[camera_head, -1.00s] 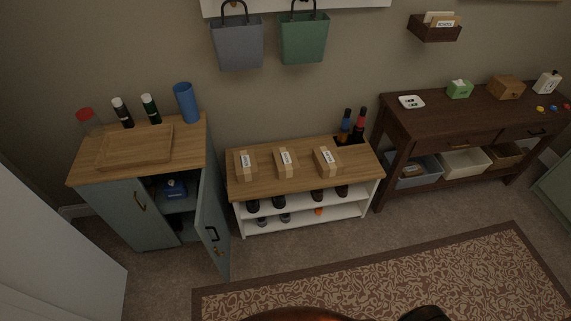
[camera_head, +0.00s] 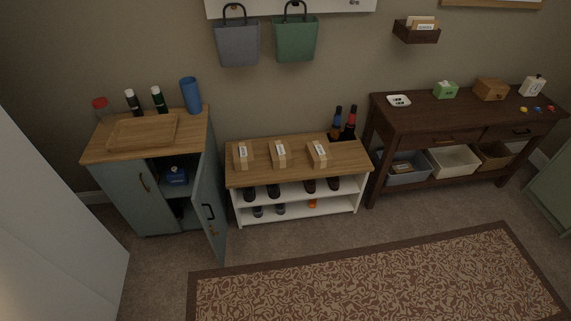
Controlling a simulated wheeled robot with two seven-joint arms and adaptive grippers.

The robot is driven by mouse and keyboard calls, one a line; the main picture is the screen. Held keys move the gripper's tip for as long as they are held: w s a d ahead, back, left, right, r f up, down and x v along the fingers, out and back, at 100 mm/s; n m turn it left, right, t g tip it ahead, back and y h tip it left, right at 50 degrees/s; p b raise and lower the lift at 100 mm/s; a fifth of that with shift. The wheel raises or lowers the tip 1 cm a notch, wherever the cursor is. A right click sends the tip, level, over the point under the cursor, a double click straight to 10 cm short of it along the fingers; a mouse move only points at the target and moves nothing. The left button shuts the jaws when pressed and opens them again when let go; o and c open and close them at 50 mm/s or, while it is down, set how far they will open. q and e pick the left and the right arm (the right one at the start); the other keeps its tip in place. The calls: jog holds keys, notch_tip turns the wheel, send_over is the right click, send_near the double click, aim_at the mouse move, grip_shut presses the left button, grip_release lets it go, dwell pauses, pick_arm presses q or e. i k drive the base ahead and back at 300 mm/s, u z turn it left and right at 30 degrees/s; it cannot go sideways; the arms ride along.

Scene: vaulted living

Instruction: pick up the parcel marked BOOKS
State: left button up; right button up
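Three small brown parcels stand in a row on the wooden top of the low white shoe bench (camera_head: 260,178). They are a left parcel (camera_head: 243,162), a middle parcel (camera_head: 279,159) and a right parcel (camera_head: 319,160). Each has a pale tape strip and a white label with dark lettering. The lettering is too small to read, so I cannot tell which one is marked BOOKS. Neither of my grippers shows in the head view.
A blue-grey cabinet (camera_head: 122,192) with its right door (camera_head: 209,205) swung open stands left of the bench. Two bottles (camera_head: 343,128) stand behind the bench's right end. A dark console table (camera_head: 420,115) is at right. Patterned rug (camera_head: 380,280) and carpet in front are clear.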

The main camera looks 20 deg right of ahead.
aim_at(281, 156)
jog(key=u, duration=0.3)
jog(key=i, duration=1)
jog(key=z, duration=0.65)
